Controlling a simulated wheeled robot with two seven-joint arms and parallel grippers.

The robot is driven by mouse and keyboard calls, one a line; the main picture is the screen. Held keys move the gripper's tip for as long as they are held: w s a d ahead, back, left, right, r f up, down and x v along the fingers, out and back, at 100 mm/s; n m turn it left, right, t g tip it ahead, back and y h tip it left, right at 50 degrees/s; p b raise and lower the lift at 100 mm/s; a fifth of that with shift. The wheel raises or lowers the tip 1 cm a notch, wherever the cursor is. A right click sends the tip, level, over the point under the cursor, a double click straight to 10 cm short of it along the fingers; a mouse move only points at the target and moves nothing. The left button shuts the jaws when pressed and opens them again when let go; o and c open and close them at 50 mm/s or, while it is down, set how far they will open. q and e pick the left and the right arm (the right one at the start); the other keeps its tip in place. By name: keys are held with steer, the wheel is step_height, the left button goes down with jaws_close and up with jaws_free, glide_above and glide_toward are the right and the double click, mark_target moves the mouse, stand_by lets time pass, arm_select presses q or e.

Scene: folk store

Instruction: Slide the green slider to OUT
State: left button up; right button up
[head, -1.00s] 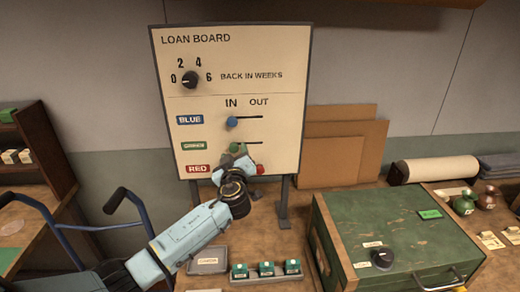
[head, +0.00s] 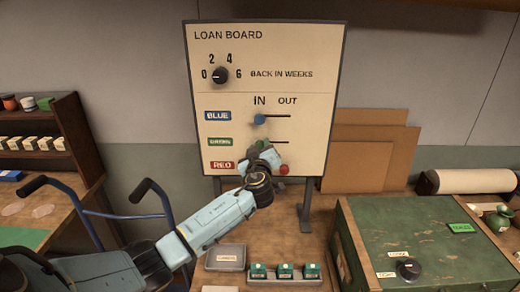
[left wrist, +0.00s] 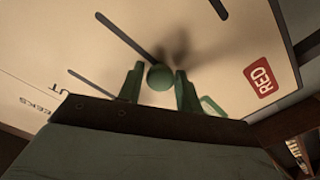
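The loan board (head: 310,130) stands upright with IN and OUT marked above three slider rows. The green slider (head: 262,143) sits at the IN end of its slot, level with the blue knob above, partly covered by my left gripper (head: 263,156). In the left wrist view the round green knob (left wrist: 160,77) lies between the two fingertips of my left gripper (left wrist: 158,86). The fingers are apart, one on each side, with narrow gaps showing; contact cannot be told. The green slot runs away from the knob to the upper left there. My right gripper is not in view.
The blue knob (head: 259,119) is above and the red knob (head: 284,169) is below right, close to my gripper. A dial (head: 220,76) is higher up. A green case (head: 425,240) stands right, and a small tray of green blocks (head: 285,280) below.

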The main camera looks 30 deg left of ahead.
mark_target(285, 143)
arm_select(q)
steer(key=shift+c, duration=1.3)
steer(key=shift+w+d+f+b, duration=0.1)
steer(key=shift+w+d+b, duration=0.6)
steer(key=shift+d+b, duration=0.4)
steer(key=shift+w+d+b, duration=0.65)
steer(key=shift+d+b, duration=0.4)
steer(key=shift+d, duration=0.1)
steer(key=shift+w+d+f+b, duration=0.1)
steer(key=shift+w+d+b, duration=0.6)
steer(key=shift+d+b, duration=0.4)
steer(key=o, duration=0.9)
steer(key=shift+r, duration=0.15)
